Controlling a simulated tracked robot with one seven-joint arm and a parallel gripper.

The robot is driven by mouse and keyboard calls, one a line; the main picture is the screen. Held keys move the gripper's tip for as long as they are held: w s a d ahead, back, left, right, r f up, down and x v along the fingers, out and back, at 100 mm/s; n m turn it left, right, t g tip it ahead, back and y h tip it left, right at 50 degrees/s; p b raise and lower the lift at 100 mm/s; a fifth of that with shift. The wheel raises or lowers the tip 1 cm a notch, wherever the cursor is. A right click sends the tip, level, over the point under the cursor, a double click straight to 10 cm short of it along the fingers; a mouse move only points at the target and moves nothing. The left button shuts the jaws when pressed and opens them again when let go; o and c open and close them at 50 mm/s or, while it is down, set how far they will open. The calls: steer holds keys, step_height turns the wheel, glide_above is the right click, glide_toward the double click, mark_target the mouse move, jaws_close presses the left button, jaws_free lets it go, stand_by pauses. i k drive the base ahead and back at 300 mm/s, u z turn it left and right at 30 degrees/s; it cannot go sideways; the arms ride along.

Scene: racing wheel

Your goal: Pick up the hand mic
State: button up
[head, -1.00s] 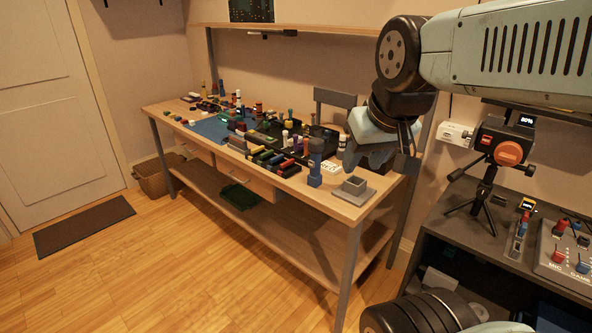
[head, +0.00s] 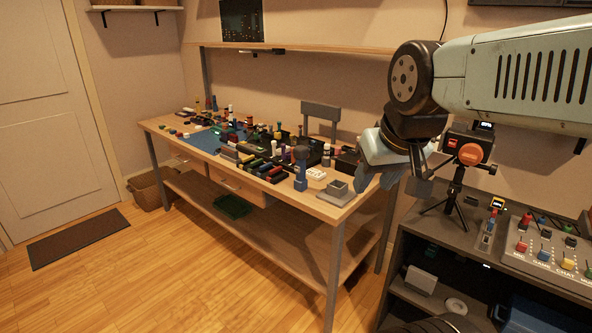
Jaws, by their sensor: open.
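I cannot make out the hand mic for certain. A blue upright object with a dark rounded top (head: 301,168) stands near the front right of the workbench (head: 318,208), but it is too small to identify. My gripper (head: 390,175) hangs pointing down from my arm at the right, in front of the wall. It is open, and I see nothing between its fingers. It appears in front of the bench's right end; its distance from the bench is unclear.
Several small coloured items crowd the bench around a blue mat (head: 203,141). A grey block-like holder (head: 337,190) sits at its right end. At right, a dark cabinet (head: 440,240) bears a tripod device (head: 468,150) and a mixer panel (head: 548,245).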

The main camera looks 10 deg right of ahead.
mark_target(301, 153)
steer(key=z, duration=0.05)
steer(key=i, duration=0.9)
steer(key=u, duration=0.1)
